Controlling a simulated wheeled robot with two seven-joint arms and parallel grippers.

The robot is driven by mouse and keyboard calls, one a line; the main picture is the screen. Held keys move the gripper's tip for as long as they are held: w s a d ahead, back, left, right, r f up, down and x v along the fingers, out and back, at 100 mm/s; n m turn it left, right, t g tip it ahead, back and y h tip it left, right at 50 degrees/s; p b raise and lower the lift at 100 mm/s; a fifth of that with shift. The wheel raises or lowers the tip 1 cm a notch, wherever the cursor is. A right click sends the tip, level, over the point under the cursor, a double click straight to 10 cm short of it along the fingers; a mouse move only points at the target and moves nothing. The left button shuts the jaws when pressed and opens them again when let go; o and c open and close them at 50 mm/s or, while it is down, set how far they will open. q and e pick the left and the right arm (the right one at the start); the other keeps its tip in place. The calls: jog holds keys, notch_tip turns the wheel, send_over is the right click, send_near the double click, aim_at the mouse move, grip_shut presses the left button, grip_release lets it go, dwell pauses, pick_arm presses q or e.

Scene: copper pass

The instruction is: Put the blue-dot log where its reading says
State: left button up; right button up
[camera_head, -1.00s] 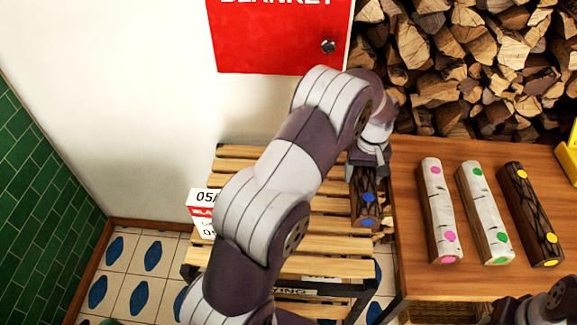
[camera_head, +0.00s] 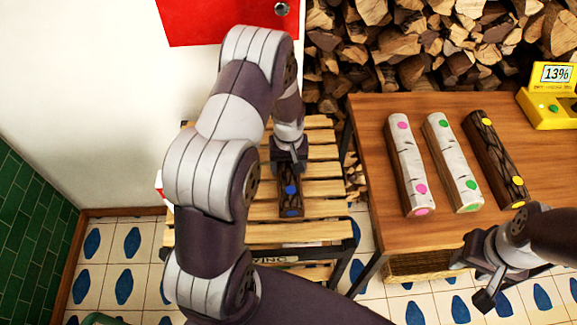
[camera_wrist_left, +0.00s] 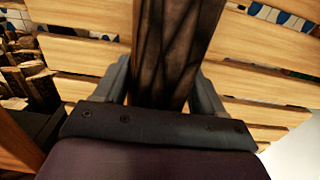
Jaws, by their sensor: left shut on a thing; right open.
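The blue-dot log (camera_head: 289,201) is dark-barked with blue dots on its top and near end. My left gripper (camera_head: 289,160) is shut on it and holds it over the slatted wooden rack (camera_head: 318,232). In the left wrist view the log (camera_wrist_left: 172,45) runs away between the two fingers, above the pale slats. I cannot tell whether it touches them. A yellow meter (camera_head: 553,92) at the right reads 13%. My right gripper (camera_head: 484,283) is open and empty by the table's front edge.
A wooden table (camera_head: 376,150) stands at the right. It carries a pink-dot log (camera_head: 408,165), a green-dot log (camera_head: 453,163) and a yellow-dot log (camera_head: 495,158). Stacked firewood (camera_head: 420,45) fills the back, and a red cabinet (camera_head: 215,20) hangs on the wall.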

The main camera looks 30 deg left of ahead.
pick_arm(q)
jog(key=shift+w+f, duration=0.1)
jog(key=shift+f, duration=0.4)
jog(key=o, duration=1.7)
jog(key=shift+f, duration=0.1)
jog(key=shift+c, duration=0.2)
jog(key=r, duration=0.8)
jog(key=r+p, duration=0.1)
jog(key=r, duration=0.4)
jog(key=shift+s+d, duration=0.35)
jog(key=s+d+r+m, duration=0.2)
jog(key=s+d+m, duration=0.1)
jog(key=s, duration=0.3)
jog(key=s+d+r+m+t, duration=0.1)
jog(key=s+d+r+m, duration=0.2)
jog(key=s, duration=0.4)
jog(key=shift+d, duration=0.6)
